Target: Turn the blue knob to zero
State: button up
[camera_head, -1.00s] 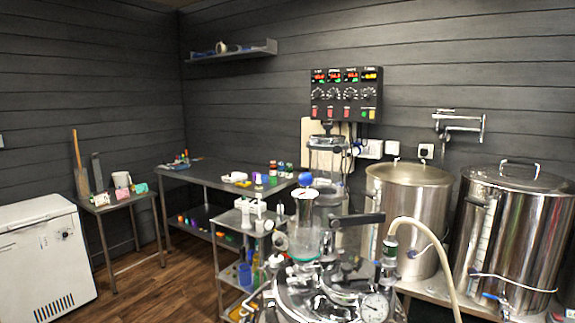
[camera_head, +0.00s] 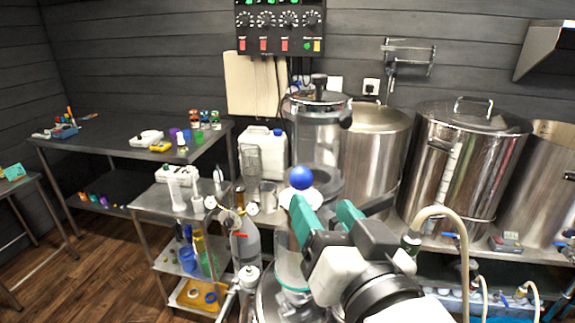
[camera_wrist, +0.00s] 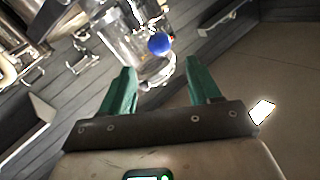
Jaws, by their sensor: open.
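A round blue knob (camera_head: 301,178) sits on a white cap at the top of the glass apparatus. It also shows in the wrist view (camera_wrist: 159,43), beyond the fingertips and roughly midway between them. No scale or zero mark can be made out on it. My gripper (camera_head: 321,208) has teal fingers and is open and empty. In the head view its fingertips are just below and to the right of the knob, apparently apart from it. The wrist view also shows the open fingers (camera_wrist: 159,68) with nothing between them.
A clear cylinder with a metal lid (camera_head: 318,130) stands close behind the knob. Steel kettles (camera_head: 465,160) stand to the right. A beige hose (camera_head: 455,225) arches right of my gripper. A control panel (camera_head: 280,25) with dials hangs above. A metal cart (camera_head: 150,200) stands left.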

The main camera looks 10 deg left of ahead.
aim_at(306, 183)
jog(key=p+x, duration=0.2)
jog(key=x, duration=0.8)
jog(key=shift+f, duration=0.1)
jog(key=c, duration=1)
